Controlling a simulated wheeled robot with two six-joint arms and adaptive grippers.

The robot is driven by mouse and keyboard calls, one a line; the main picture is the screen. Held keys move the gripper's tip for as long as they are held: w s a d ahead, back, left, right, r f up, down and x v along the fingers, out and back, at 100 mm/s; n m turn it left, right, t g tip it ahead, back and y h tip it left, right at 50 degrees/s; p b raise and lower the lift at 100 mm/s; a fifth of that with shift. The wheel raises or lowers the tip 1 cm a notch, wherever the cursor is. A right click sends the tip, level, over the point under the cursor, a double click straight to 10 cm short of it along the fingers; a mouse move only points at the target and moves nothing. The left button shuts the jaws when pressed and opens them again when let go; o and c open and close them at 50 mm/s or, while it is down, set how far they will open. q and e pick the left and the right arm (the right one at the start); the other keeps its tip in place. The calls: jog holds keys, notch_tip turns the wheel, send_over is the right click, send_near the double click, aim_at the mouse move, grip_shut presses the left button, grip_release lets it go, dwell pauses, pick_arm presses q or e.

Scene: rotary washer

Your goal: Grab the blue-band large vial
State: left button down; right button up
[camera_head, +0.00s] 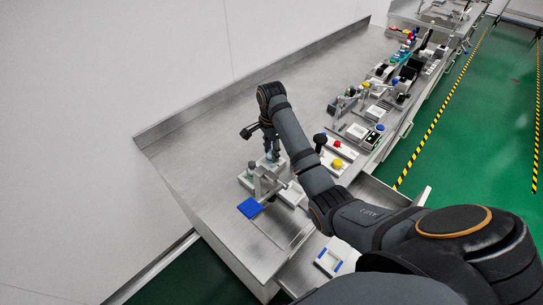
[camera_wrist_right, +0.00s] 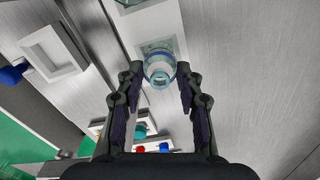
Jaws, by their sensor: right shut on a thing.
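The blue-band large vial (camera_wrist_right: 160,72) is a clear, round vessel with a blue band, seen end-on in the right wrist view. It sits between the two fingertips of my right gripper (camera_wrist_right: 159,71), which is shut on it. In the head view my right gripper (camera_head: 267,137) points down over the fixture on the metal bench, and the vial is hard to make out there. A square pale holder (camera_wrist_right: 158,47) shows behind the vial in the wrist view. My left gripper is not in view.
A metal stand with a blue pad (camera_head: 249,208) stands near the bench's front edge. A box with red and yellow buttons (camera_head: 337,162) is to the right. Several devices line the bench farther back. The bench's left part (camera_head: 200,150) is clear.

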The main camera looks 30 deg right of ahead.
notch_tip(320, 180, up, 4)
jog(key=p, duration=0.3)
jog(key=shift+s+r+p, duration=0.1)
jog(key=shift+r+p, duration=0.05)
jog(key=shift+p, duration=0.2)
jog(key=s+r+p, duration=0.8)
jog(key=s+p, duration=0.5)
jog(key=shift+s+r, duration=0.3)
jog(key=shift+s, duration=0.1)
jog(key=shift+d, duration=0.1)
